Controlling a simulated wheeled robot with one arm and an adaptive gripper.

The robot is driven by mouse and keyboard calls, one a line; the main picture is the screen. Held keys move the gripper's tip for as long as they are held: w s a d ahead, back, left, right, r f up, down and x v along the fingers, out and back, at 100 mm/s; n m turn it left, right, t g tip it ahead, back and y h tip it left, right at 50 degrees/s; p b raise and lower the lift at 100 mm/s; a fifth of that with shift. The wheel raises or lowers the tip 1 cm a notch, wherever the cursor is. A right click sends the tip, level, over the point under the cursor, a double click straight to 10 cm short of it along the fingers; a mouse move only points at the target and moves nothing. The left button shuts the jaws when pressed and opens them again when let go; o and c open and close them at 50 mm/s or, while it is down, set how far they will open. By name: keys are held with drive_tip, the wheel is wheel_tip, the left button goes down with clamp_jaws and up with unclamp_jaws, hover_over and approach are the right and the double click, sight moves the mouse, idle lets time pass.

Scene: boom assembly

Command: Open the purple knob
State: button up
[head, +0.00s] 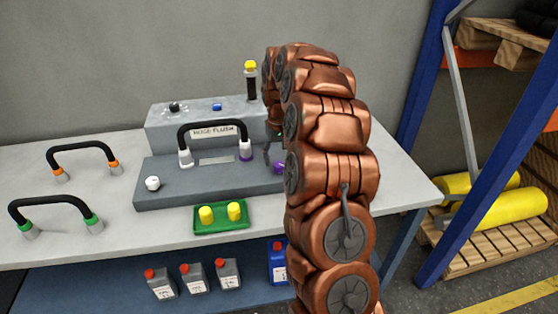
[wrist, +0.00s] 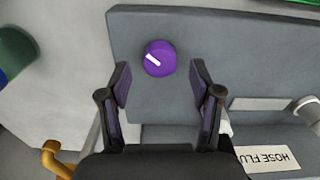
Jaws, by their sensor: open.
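The purple knob (wrist: 159,58) is round with a white slanted bar mark on its face. It sits on the grey face of the hose flush unit (wrist: 235,60). In the head view the purple knob (head: 279,167) shows only partly at the unit's right end, beside my copper arm. My gripper (wrist: 157,85) is open and empty in the wrist view. Its two dark fingers point toward the knob, one to each side and a little short of it in the picture. In the head view my gripper is hidden behind my arm.
A black hose (head: 212,124) with white and purple ends arches over the unit. A white knob (head: 152,183) is at the unit's left. A green tray (head: 221,228) with two yellow caps lies in front. Two more hoses lie left on the table (head: 120,240).

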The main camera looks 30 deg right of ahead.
drive_tip(key=shift+f, duration=1.25)
drive_tip(key=c, duration=1.1)
drive_tip(key=shift+f+m+b, duration=0.2)
drive_tip(key=shift+m+b, duration=0.3)
drive_tip(key=shift+b, duration=0.55)
drive_tip(key=shift+c, duration=0.2)
drive_tip(key=shift+r+m+b, duration=0.2)
drive_tip(key=shift+m+b, duration=0.2)
drive_tip(key=shift+b, duration=0.05)
drive_tip(key=o, duration=1.1)
drive_tip(key=shift+o, duration=0.2)
